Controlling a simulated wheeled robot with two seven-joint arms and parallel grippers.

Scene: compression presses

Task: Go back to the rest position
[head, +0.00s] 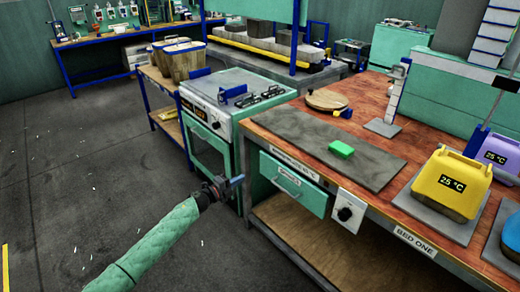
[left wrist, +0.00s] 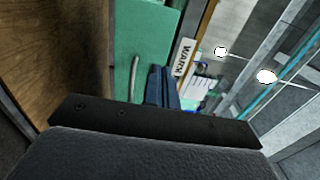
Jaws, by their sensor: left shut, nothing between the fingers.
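My left gripper (head: 235,181) is at the end of the green-sleeved arm that comes in from the lower left in the head view. It is in front of the table's left end, near the green oven and the drawer. Its blue fingers (left wrist: 162,88) show in the left wrist view, closed together with nothing between them. Behind them in that view is the green drawer front (left wrist: 140,60) with a pale handle. I cannot tell the exact gap between the fingers and the drawer. My right gripper is in neither view.
A wooden table (head: 402,143) holds a grey plate (head: 290,135) with a green block (head: 341,149), a round wooden board (head: 327,99) and a yellow 25 °C press (head: 447,184). A green oven (head: 207,160) stands left of it.

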